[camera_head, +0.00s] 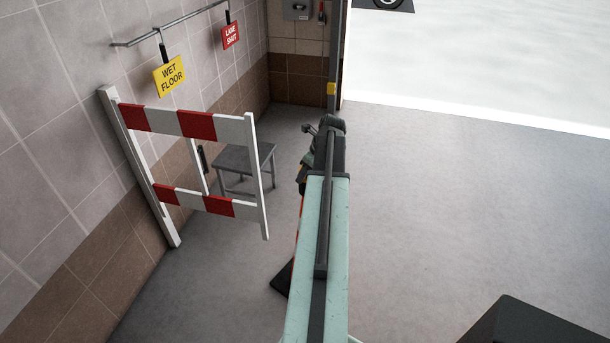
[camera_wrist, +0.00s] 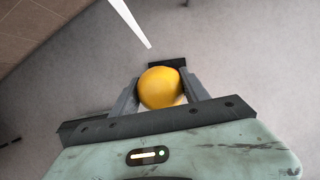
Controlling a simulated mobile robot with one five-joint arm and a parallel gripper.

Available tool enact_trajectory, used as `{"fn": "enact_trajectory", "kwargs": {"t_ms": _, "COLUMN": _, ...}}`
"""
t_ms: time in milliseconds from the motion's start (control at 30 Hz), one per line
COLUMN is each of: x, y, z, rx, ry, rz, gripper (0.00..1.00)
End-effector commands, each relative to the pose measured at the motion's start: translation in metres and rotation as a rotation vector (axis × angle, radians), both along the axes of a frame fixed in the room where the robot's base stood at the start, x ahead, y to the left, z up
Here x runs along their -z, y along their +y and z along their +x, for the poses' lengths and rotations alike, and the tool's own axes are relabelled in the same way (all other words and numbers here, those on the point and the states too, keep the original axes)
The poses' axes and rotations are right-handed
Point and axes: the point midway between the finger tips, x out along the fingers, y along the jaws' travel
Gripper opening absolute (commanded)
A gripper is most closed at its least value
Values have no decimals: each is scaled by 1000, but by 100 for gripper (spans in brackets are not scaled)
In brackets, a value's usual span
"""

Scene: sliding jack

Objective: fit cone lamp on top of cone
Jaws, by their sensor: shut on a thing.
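The cone lamp (camera_wrist: 160,88) is a round yellow dome in the wrist view, between the two fingers of my gripper (camera_wrist: 160,92). The fingers are shut on it from both sides. In the head view my gripper (camera_head: 307,160) is partly hidden behind my arm, and the lamp is hard to make out there. The cone (camera_head: 297,228) shows only as a thin red-orange strip left of my arm, with a corner of its black base (camera_head: 281,283) on the floor. The rest of the cone is hidden. I cannot tell whether the lamp touches the cone.
A red-and-white barrier (camera_head: 197,125) stands by the tiled wall at left, with a small grey table (camera_head: 243,156) behind it. Yellow (camera_head: 169,76) and red (camera_head: 230,36) signs hang from a wall rail. A dark box (camera_head: 535,325) is at lower right.

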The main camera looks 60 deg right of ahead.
Motion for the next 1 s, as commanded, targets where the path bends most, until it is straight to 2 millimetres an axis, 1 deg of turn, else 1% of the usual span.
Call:
{"fn": "enact_trajectory", "kwargs": {"t_ms": 33, "x": 3, "y": 0, "z": 0, "rx": 0, "ry": 0, "rz": 0, "gripper": 9}}
{"fn": "enact_trajectory", "kwargs": {"t_ms": 200, "x": 9, "y": 0, "z": 0, "rx": 0, "ry": 0, "rz": 0, "gripper": 9}}
{"fn": "enact_trajectory", "kwargs": {"t_ms": 233, "x": 8, "y": 0, "z": 0, "rx": 0, "ry": 0, "rz": 0, "gripper": 59}}
{"fn": "enact_trajectory", "kwargs": {"t_ms": 300, "x": 7, "y": 0, "z": 0, "rx": 0, "ry": 0, "rz": 0, "gripper": 75}}
{"fn": "enact_trajectory", "kwargs": {"t_ms": 600, "x": 6, "y": 0, "z": 0, "rx": 0, "ry": 0, "rz": 0, "gripper": 75}}
{"fn": "enact_trajectory", "kwargs": {"t_ms": 733, "x": -1, "y": 0, "z": 0, "rx": 1, "ry": 0, "rz": 0, "gripper": 75}}
{"fn": "enact_trajectory", "kwargs": {"t_ms": 867, "x": -18, "y": 0, "z": -4, "rx": 2, "ry": 0, "rz": 0, "gripper": 75}}
{"fn": "enact_trajectory", "kwargs": {"t_ms": 1000, "x": -46, "y": 0, "z": -15, "rx": 3, "ry": 0, "rz": 0, "gripper": 75}}
